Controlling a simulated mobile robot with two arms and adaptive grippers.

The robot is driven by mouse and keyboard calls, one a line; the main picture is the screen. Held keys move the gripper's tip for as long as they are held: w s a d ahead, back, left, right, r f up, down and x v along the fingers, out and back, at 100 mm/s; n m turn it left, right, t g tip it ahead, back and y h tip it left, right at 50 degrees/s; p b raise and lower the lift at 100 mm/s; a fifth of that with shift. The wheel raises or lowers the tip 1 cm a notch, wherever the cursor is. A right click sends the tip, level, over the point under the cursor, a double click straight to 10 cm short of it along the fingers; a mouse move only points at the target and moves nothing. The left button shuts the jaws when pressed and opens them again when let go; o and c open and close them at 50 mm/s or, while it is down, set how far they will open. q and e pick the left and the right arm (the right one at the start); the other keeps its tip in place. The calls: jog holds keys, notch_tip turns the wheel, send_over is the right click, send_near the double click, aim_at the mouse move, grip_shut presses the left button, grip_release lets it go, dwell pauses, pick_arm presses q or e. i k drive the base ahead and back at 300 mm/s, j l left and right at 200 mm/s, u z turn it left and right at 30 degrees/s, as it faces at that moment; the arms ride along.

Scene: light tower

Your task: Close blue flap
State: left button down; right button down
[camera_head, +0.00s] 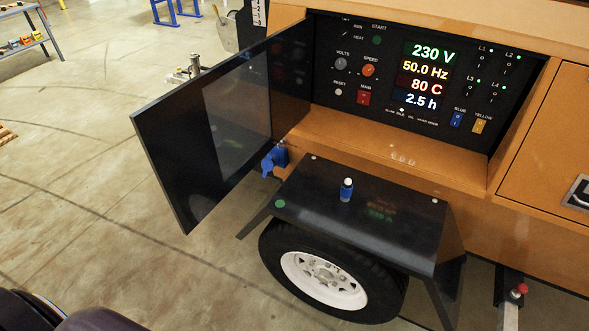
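A small blue socket fitting (281,155) sits on the orange side of the machine, below the panel opening and beside the bottom corner of the open black door. A blue flap (268,164) juts out from it to the left and down and looks open. The fitting is small in the view, so its hinge and inside cannot be made out. Neither of my grippers shows in the head view.
The large black door (205,125) swings out to the left above the flap. A black fender (355,215) with a small blue-and-white cylinder (346,190) on it covers a wheel (322,280). The lit control panel (420,75) is exposed. The floor (120,240) at left is clear.

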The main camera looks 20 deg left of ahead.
aim_at(268, 164)
jog(key=i+j+z, duration=0.15)
jog(key=j, duration=0.5)
jog(key=i+j+z, duration=0.15)
jog(key=j, duration=0.5)
jog(key=j+z, duration=0.1)
jog(key=j, duration=0.55)
